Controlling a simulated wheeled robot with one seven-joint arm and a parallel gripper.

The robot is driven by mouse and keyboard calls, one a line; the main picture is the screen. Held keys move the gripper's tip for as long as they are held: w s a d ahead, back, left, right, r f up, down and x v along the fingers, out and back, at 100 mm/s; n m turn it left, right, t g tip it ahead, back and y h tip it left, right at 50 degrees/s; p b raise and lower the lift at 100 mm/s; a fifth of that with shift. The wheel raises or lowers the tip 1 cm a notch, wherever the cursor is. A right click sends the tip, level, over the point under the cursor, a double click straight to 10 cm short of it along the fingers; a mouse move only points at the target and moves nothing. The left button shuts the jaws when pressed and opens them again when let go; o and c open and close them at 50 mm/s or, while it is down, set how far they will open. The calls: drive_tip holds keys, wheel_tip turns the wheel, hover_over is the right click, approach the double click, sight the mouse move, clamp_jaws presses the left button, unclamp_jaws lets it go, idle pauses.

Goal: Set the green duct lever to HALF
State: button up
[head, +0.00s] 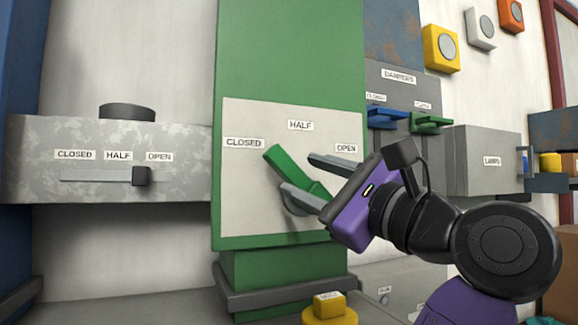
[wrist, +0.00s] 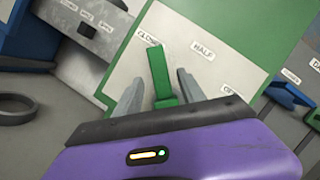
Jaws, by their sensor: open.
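The green duct lever (head: 288,166) is on a pale plate (head: 255,215) on the green duct. It slants up and left, its tip pointing toward the CLOSED label (head: 244,143) and left of the HALF label (head: 300,125). The OPEN label (head: 346,148) is at the right. My gripper (head: 297,172) is open, with one finger on each side of the lever. In the wrist view the lever (wrist: 159,75) stands between the two grey fingers, with gaps on both sides; its tip extends past them. The lever's pivot is partly hidden by the lower finger.
Left is a grey duct with a dark slider (head: 141,176) at its OPEN label. Right are a DAMPERS panel with blue (head: 388,115) and green (head: 430,122) handles, and a grey LAMPS box (head: 481,160). A yellow object (head: 329,305) sits below.

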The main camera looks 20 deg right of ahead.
sight(293, 172)
drive_tip(key=shift+p+x, duration=0.6)
drive_tip(key=shift+x, duration=2)
clamp_jaws()
drive_tip(key=shift+f, duration=0.1)
